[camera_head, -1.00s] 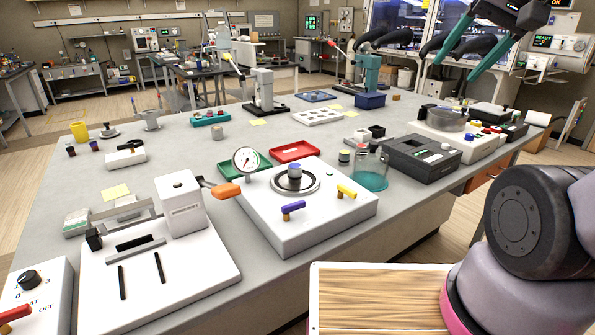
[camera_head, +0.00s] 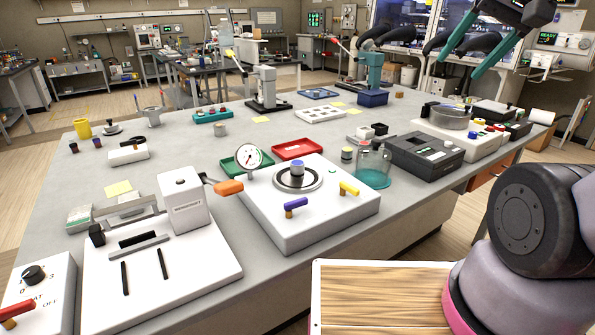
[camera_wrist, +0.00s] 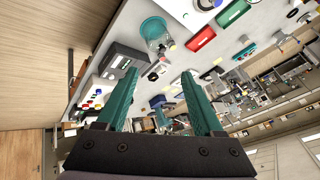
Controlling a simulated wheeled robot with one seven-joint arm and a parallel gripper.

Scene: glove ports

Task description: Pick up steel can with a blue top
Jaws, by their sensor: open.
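My gripper (camera_head: 457,60) is at the upper right of the head view, well above the bench and far from the can. Its two teal fingers are apart and empty, as the wrist view also shows (camera_wrist: 158,74).
A gauge (camera_head: 248,156), an orange-handled lever (camera_head: 228,187) and purple (camera_head: 296,203) and yellow (camera_head: 350,187) handles surround the can. Green (camera_head: 232,168) and red (camera_head: 300,149) trays lie behind it. A glass vessel (camera_head: 373,168) and a dark instrument (camera_head: 425,158) stand to the right.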

